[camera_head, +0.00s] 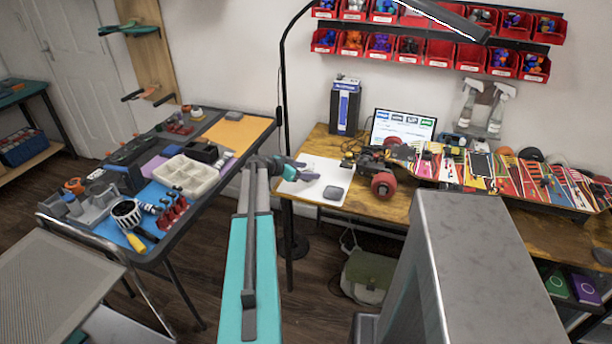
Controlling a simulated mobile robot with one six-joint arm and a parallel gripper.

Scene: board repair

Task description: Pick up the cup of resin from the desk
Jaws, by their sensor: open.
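My teal arm reaches up from the bottom of the view. My gripper (303,172) is at its far end, small in the picture, over the left part of the wooden desk (381,209). It is open, and I see nothing held in it. A white mat (322,170) lies on the desk below and around the gripper. I cannot make out a cup of resin; the gripper and wrist cover part of the mat. A small dark grey item (333,193) lies on the mat, right of the gripper.
A skateboard truck with red wheels (383,185) and colourful boards (535,180) fill the desk's middle and right. A laptop (402,127) and blue-black box (345,107) stand behind. A cluttered tool table (225,133) is left. A lamp pole (283,75) rises near the desk's left edge.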

